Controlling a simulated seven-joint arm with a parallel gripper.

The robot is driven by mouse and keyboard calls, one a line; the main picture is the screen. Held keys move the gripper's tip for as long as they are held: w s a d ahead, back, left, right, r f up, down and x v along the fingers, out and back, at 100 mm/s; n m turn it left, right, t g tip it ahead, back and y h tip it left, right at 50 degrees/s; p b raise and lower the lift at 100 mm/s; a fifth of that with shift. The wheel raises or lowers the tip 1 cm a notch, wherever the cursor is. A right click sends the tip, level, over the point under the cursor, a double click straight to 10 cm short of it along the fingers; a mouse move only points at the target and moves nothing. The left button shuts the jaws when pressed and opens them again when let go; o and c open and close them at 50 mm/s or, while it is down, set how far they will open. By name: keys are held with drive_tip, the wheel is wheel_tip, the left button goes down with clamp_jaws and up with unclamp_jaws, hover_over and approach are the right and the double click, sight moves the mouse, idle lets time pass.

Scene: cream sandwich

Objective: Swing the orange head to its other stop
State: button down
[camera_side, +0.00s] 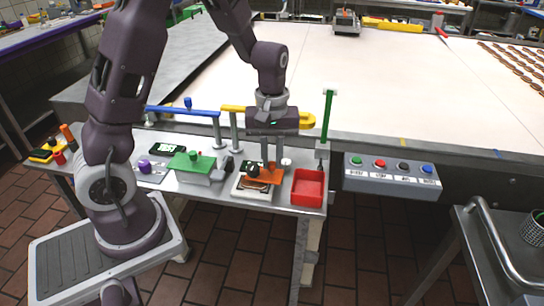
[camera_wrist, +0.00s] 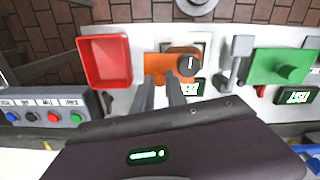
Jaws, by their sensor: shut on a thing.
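The orange head (camera_side: 265,176) sits on a small light-coloured device near the front edge of the bench in the side view. A black knob (camera_side: 253,171) is at its left end. In the wrist view the orange head (camera_wrist: 156,63) lies crosswise, with the black knob (camera_wrist: 189,64) at its right end. My gripper (camera_side: 271,165) points down at it, and its two fingers (camera_wrist: 161,84) are shut on the orange head. The fingers hide part of it and the exact contact.
A red tray (camera_side: 308,187) stands close on the right of the device. A green-topped unit (camera_side: 193,164) is on the left. A green post (camera_side: 328,115), blue rail (camera_side: 183,111) and yellow rail (camera_side: 233,108) rise behind. A button box (camera_side: 391,178) is further right.

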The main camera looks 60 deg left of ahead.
sight(272, 163)
drive_tip(key=shift+n, duration=0.4)
drive_tip(key=c, duration=1.6)
unclamp_jaws()
wheel_tip(272, 163, up, 7)
drive_tip(key=shift+r, duration=0.1)
drive_tip(key=s+d+r+m+t, duration=0.2)
drive_tip(key=s+r+m, duration=0.3)
drive_tip(key=s, duration=0.4)
drive_tip(key=s+d+r+m+t, duration=0.3)
drive_tip(key=s+d+r+m, duration=0.2)
drive_tip(key=s+m, duration=0.2)
drive_tip(key=shift+s+d+t, duration=0.15)
drive_tip(key=shift+s+t, duration=0.15)
drive_tip(key=shift+s, duration=0.75)
